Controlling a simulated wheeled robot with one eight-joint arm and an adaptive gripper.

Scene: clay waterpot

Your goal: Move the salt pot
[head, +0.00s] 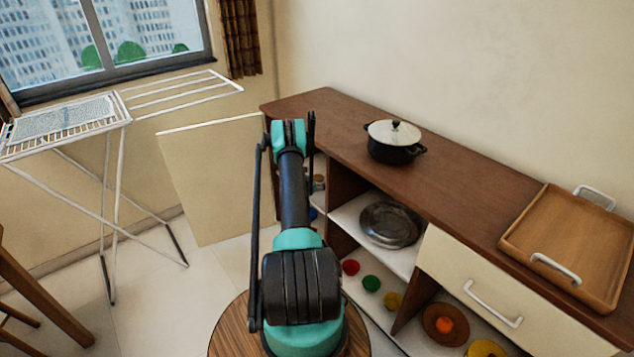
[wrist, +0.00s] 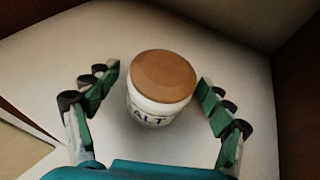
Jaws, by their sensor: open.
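The salt pot (wrist: 152,112) is a white jar with a round wooden lid and dark letters reading "ALT" on its side. It stands on a pale shelf floor in the wrist view. My gripper (wrist: 158,79) is open, with one green-and-black finger on each side of the pot. The right fingertip is very close to the lid; I cannot tell if it touches. A gap shows at the left finger. In the head view my arm reaches to the cabinet's far end and the gripper is hidden.
The brown cabinet (head: 335,112) carries a black pot with a pale lid (head: 394,141) and a wooden tray (head: 560,235). A metal pan (head: 390,225) lies on an open shelf. Dark shelf walls (wrist: 297,95) close in at right. A drying rack (head: 120,125) stands left.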

